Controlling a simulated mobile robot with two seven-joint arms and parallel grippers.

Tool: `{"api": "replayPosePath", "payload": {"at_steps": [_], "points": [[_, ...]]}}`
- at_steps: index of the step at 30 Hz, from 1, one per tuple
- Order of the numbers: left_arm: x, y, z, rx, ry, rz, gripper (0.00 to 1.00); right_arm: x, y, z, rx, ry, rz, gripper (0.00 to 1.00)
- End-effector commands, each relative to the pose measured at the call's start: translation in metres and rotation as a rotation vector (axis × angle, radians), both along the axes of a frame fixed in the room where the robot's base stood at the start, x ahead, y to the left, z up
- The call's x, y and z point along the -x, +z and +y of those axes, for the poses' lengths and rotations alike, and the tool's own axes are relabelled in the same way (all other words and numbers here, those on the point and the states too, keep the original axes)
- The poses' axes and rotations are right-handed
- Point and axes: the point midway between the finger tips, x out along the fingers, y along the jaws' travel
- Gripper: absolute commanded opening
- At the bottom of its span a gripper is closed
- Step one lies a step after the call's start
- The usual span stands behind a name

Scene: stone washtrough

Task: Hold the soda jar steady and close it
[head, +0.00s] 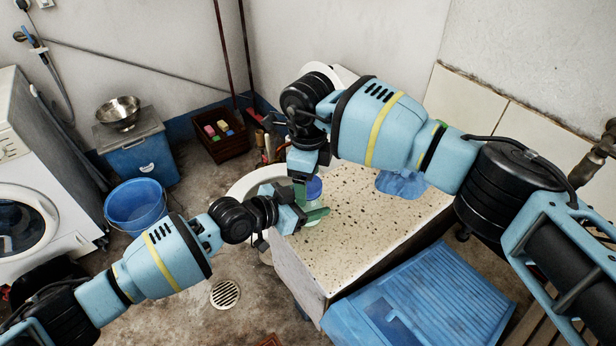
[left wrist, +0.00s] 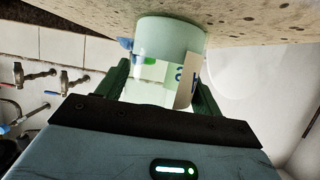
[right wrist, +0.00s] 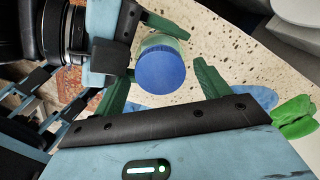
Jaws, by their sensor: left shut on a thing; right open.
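The soda jar is pale green with a label and stands upright on the speckled stone top (head: 375,235); its body (left wrist: 170,40) shows in the left wrist view. A blue lid (right wrist: 160,70) sits on the jar's mouth, and it also shows in the head view (head: 314,187); how tightly it is seated cannot be told. My left gripper (head: 312,211) is shut around the jar's body from the side, one green finger on each side. My right gripper (right wrist: 165,68) is open above the jar, with its fingers on either side of the lid and apparent gaps.
A blue cloth (head: 400,183) lies on the stone top, with green gloves (right wrist: 295,117) beside it in the right wrist view. A round white basin (head: 245,183) adjoins the left edge. Brass taps (left wrist: 35,78) are on the wall. The stone top's front is clear.

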Motion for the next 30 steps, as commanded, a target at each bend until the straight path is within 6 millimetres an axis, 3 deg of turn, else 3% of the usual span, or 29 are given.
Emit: {"api": "replayPosePath", "payload": {"at_steps": [7, 16, 30], "points": [[0.000, 0.000, 0.000, 0.000, 0.000, 0.000, 0.03, 0.000, 0.008, 0.000, -0.001, 0.001, -0.001, 0.75], [0.000, 0.000, 0.000, 0.000, 0.000, 0.000, 0.03, 0.000, 0.042, 0.000, 0.000, 0.000, -0.001, 0.75], [0.000, 0.000, 0.000, 0.000, 0.000, 0.000, 0.03, 0.000, 0.046, 0.000, 0.000, 0.044, 0.000, 0.72]]}}
